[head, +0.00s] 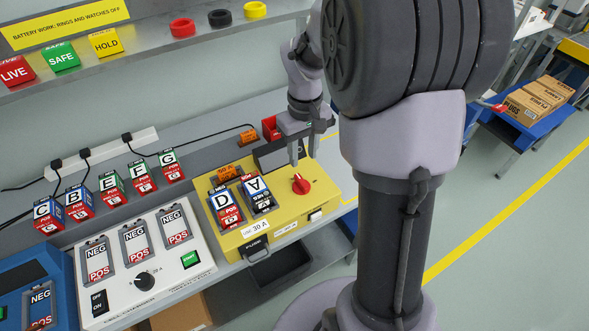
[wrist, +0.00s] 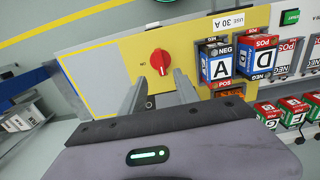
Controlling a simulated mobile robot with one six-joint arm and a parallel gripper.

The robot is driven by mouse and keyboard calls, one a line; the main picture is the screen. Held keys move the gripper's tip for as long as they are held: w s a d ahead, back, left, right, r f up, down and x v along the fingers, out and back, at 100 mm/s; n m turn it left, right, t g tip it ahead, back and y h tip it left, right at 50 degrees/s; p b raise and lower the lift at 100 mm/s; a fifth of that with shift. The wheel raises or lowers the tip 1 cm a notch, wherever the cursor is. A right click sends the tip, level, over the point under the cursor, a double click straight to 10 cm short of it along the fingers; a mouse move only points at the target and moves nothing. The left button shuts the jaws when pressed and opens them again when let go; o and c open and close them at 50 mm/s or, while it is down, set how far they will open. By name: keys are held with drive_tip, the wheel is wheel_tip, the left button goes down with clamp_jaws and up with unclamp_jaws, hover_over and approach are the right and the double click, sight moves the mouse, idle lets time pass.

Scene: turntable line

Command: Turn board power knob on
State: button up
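The red power knob (head: 300,184) sits on the right part of the yellow board (head: 279,216). In the wrist view the knob (wrist: 160,62) is just ahead of my fingertips, on the yellow panel (wrist: 187,47). Its pale pointer mark is too small to read reliably. My gripper (head: 304,158) is above the board, behind the knob in the head view. In the wrist view my gripper (wrist: 158,82) has its two fingers apart, with nothing held between them. The fingers appear apart from the knob, which is unobstructed.
Batteries D (head: 224,205) and A (head: 257,191) stand in the yellow board, left of the knob. Several lettered batteries line the back. A shelf (head: 150,45) runs above.

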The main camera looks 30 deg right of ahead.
sight(302, 181)
wheel_tip(302, 181, down, 10)
drive_tip(key=b, duration=0.3)
drive_tip(key=shift+w+f+b, duration=0.1)
drive_tip(key=shift+f+b, duration=0.15)
drive_tip(key=shift+b, duration=0.05)
drive_tip(key=shift+c, duration=0.3)
clamp_jaws()
